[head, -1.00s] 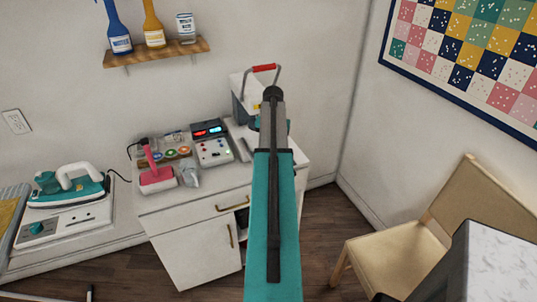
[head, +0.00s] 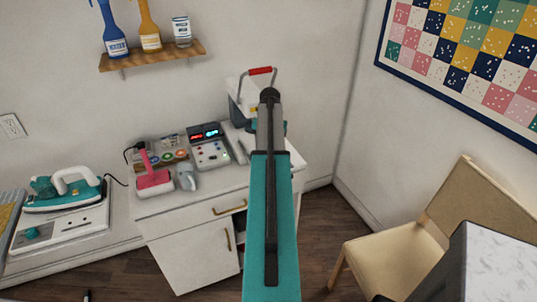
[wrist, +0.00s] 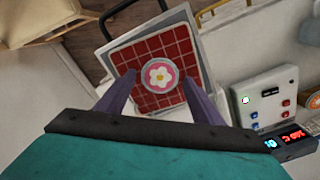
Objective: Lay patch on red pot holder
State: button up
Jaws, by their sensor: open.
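In the wrist view, the red pot holder (wrist: 126,58) is a square with a pale grid, lying on a light grey plate (wrist: 199,50). The patch (wrist: 160,75), a pink disc with a white flower and a grey rim, appears at the middle of the pot holder. I cannot tell whether it lies flat or is slightly above it. My gripper (wrist: 160,80) is open, with its two purple fingers on either side of the patch and visible gaps to it. In the head view my arm hides the patch and pot holder.
In the head view, a press with a red handle (head: 260,71) stands at the back of the white cabinet (head: 190,258). A control box (head: 210,152), a pink-handled tool (head: 153,179) and an iron (head: 66,191) are left of my arm. A chair (head: 395,252) stands right.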

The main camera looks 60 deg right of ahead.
notch_tip(320, 180, up, 13)
jog(key=b, duration=0.3)
jog(key=shift+r, duration=0.2)
dwell(0.3)
dwell(0.5)
